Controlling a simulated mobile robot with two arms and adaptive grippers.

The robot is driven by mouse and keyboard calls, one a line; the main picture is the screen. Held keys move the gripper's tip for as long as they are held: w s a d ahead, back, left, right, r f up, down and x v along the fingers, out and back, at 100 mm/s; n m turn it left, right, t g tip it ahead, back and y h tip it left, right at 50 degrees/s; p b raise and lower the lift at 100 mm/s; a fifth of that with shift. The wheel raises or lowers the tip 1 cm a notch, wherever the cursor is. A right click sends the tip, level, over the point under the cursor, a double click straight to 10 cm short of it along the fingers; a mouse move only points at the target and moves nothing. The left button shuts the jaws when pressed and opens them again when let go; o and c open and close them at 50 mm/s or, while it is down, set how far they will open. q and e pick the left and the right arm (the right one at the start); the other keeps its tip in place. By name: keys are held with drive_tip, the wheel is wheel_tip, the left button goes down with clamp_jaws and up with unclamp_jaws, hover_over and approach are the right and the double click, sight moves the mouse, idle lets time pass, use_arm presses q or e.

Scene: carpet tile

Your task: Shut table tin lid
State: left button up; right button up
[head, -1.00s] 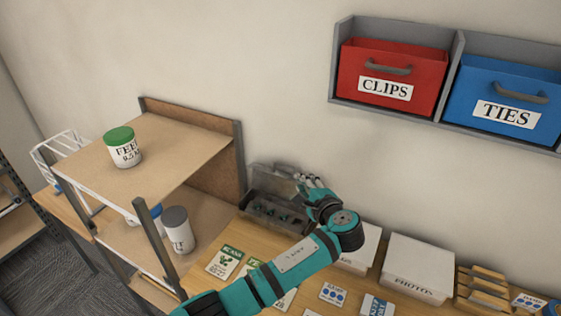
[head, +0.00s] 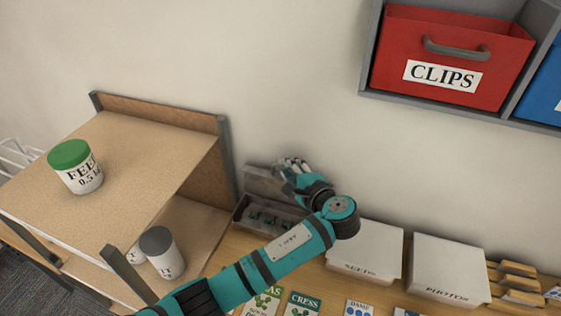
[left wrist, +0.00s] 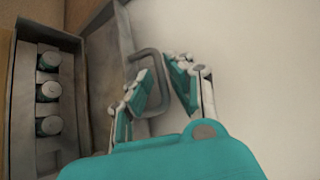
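The grey table tin (head: 260,229) stands against the wall beside the shelf. The tin (left wrist: 18,125) and the upright lid (left wrist: 105,60) also show in the left wrist view, with a grey loop handle (left wrist: 160,97) on the lid. My left gripper (head: 291,164) is at the lid's right part. In the left wrist view its fingers (left wrist: 158,72) are spread on either side of the handle; contact cannot be told. My right gripper is not in view.
A wooden shelf (head: 150,130) with a green-lidded feed jar (head: 80,172) and a grey-lidded jar (head: 163,255) stands left. White boxes (head: 365,250) lie right of my left arm. Seed packets (head: 302,304) lie in front. A red clips bin (head: 450,55) hangs above.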

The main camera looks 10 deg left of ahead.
use_arm(q)
drive_tip(key=shift+s+d, duration=0.1)
drive_tip(key=shift+d, duration=0.05)
drive_tip(key=shift+r, duration=0.1)
clamp_jaws()
drive_tip(key=shift+s, duration=0.1)
idle(0.3)
